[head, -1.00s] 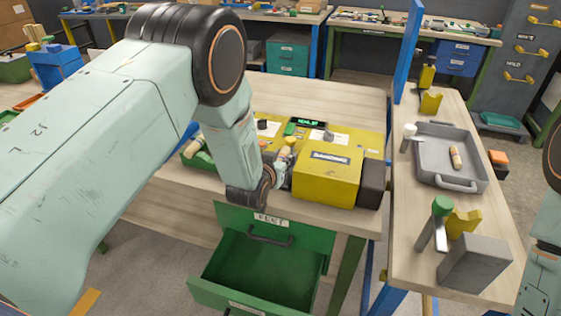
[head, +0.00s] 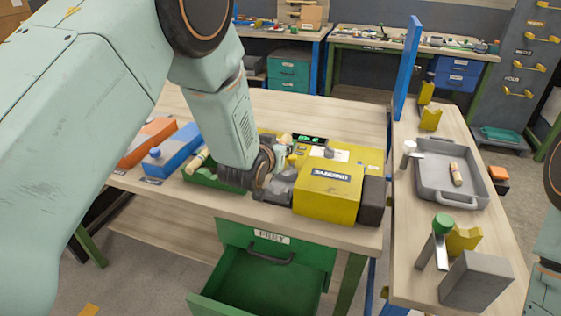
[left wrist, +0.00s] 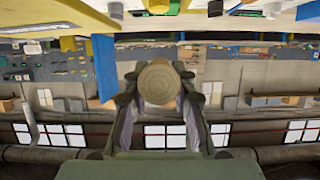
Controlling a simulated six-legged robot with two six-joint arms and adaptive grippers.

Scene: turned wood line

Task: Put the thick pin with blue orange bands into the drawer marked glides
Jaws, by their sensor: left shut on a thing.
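My left gripper (head: 284,163) is low over the yellow work area, just left of the yellow machine. In the left wrist view it is shut on a pin (left wrist: 158,82), whose round, pale wooden end faces the camera. The pin's bands are hidden, so I cannot tell their colours. A green drawer (head: 262,282) stands open and looks empty inside. Its front label is not readable. My right gripper is not in view.
The yellow machine (head: 328,190) stands at the bench's front edge. A green bin (head: 205,178) holding a wooden pin, a blue box (head: 172,150) and an orange box (head: 147,140) are left. On the right bench, a grey tray (head: 433,193) holds a banded pin (head: 456,173).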

